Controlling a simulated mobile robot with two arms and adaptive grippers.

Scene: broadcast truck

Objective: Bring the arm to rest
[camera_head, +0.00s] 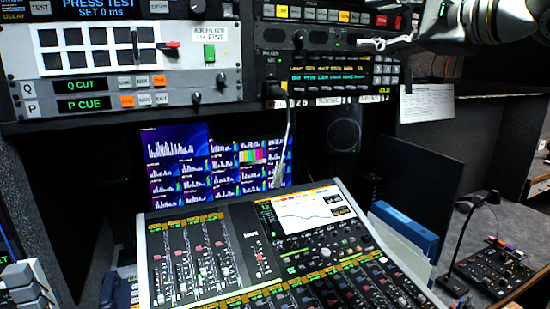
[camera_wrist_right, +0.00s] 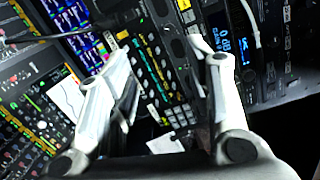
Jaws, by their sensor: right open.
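My right arm (camera_head: 490,18) comes in at the upper right of the head view. Its gripper (camera_head: 385,43) is in front of the upper rack, by the row of lit buttons. In the right wrist view the two pale fingers of this gripper (camera_wrist_right: 160,58) stand wide apart, with nothing between them. Rack panels show behind the fingers; I cannot tell whether a finger touches them. My left gripper does not show in either view.
An audio mixer (camera_head: 240,240) fills the lower middle. Screens (camera_head: 165,180) stand behind it. A left rack panel (camera_head: 200,75) holds switches and a red-tipped lever (camera_head: 170,45). A blue binder (camera_head: 405,230), a gooseneck lamp (camera_head: 470,225) and a small control panel (camera_head: 495,265) are at right.

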